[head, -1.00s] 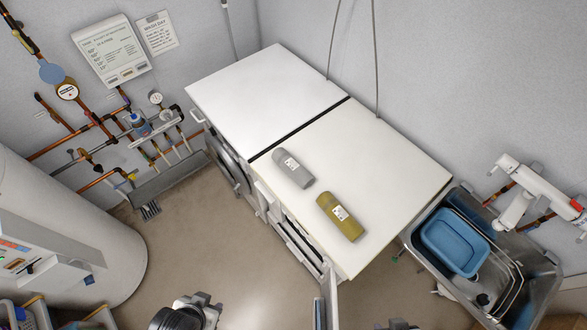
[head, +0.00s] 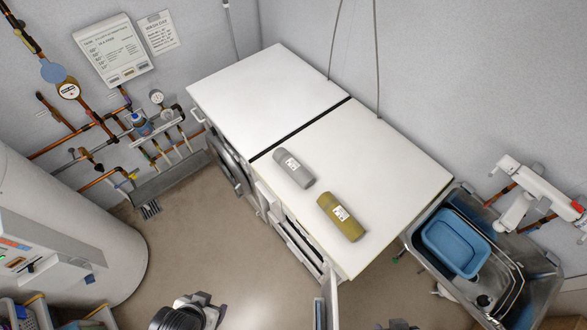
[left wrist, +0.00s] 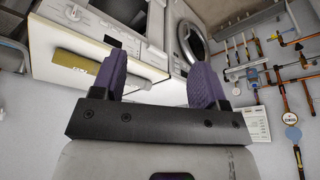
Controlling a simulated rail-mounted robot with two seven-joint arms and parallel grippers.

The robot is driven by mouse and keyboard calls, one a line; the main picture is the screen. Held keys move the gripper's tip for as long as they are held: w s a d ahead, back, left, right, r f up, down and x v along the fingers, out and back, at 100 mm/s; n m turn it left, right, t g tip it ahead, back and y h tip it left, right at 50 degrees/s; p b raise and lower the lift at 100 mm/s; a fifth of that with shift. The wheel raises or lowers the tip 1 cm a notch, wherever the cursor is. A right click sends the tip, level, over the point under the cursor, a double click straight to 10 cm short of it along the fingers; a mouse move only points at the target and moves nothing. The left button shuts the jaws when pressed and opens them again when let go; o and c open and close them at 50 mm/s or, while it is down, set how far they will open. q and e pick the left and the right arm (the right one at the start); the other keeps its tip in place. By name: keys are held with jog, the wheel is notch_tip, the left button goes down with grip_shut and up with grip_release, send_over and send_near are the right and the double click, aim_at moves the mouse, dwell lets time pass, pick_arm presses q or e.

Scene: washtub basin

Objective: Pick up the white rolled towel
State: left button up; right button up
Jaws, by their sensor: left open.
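I see no plainly white rolled towel in either view. A light grey rolled item (head: 293,168) with a pale label lies on the white worktop (head: 375,150). An olive-yellow rolled item (head: 341,217) with a label lies nearer its front corner; it also shows in the left wrist view (left wrist: 80,67), partly behind a finger. My left gripper (head: 208,299) is low in the head view, away from the worktop and below it in the picture. In the left wrist view its purple fingers (left wrist: 160,78) are apart with nothing between them. A small dark part at the bottom edge may be my right gripper (head: 396,325).
A metal sink (head: 535,278) with a blue basin (head: 455,246) stands at the right. An open door panel (head: 331,297) juts out below the worktop's front. A large white cylinder (head: 75,225) and wall pipes are at the left. The floor (head: 205,235) between is mostly clear.

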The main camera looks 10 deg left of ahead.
pick_arm(q)
jog(key=o, duration=0.6)
